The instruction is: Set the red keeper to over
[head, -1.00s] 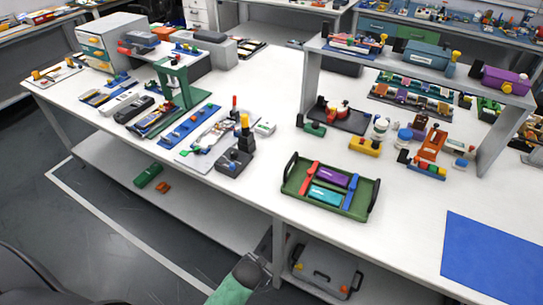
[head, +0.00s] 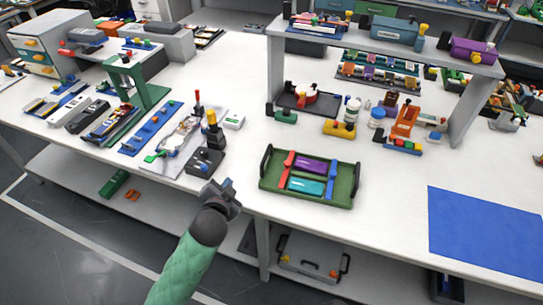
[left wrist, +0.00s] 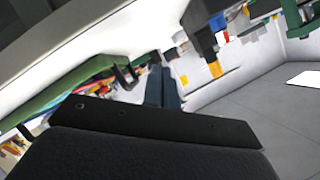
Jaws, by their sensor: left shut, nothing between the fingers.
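The red keeper (head: 287,171) is a narrow red bar at the left inside the green tray (head: 353,192). It runs front to back beside the purple cell (head: 311,165) and the teal cell (head: 306,186); I cannot tell if it overlaps their ends. A blue keeper (head: 332,181) lies at the cells' right. My left gripper (head: 228,192) is shut and empty at the table's front edge, left of the tray and apart from it. In the left wrist view its dark fingers (left wrist: 163,88) are together. My right gripper is not in view.
A dark block with a yellow-and-black post (head: 206,160) stands left of the tray, near my left gripper. A shelf (head: 395,45) spans the table behind. A blue mat (head: 485,230) lies at the right. Table space between tray and mat is clear.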

